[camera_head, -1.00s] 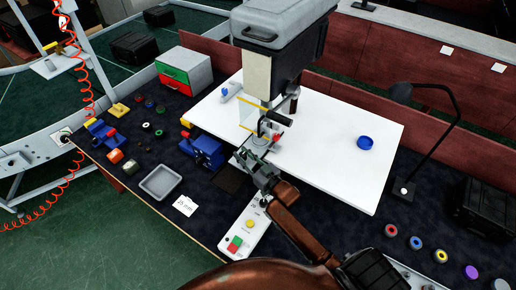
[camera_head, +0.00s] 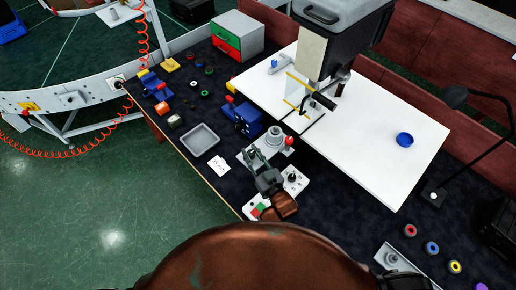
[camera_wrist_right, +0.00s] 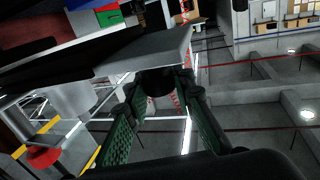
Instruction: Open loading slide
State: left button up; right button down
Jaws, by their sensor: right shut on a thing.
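The loading slide (camera_head: 251,155) is a pale plate with a grey round fixture (camera_head: 274,134) and a red-tipped part (camera_head: 289,141) on it. It sits out in front of the machine (camera_head: 312,58), over part of the control panel. My right gripper (camera_head: 256,160) is at its front edge. In the right wrist view, the right gripper's green-padded fingers (camera_wrist_right: 160,105) close around a dark knob (camera_wrist_right: 158,82) at the edge of the pale plate (camera_wrist_right: 140,53). Their exact contact is partly shaded. My left gripper is not in view.
The control panel (camera_head: 294,181) lies beside my right gripper. A blue vise-like block (camera_head: 243,120), a grey tray (camera_head: 200,139) and a white card (camera_head: 219,166) are to the left.

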dwell(0.3)
jog(key=c, duration=1.6)
grip_release()
jog(key=shift+d, duration=0.1)
jog(key=v, duration=1.2)
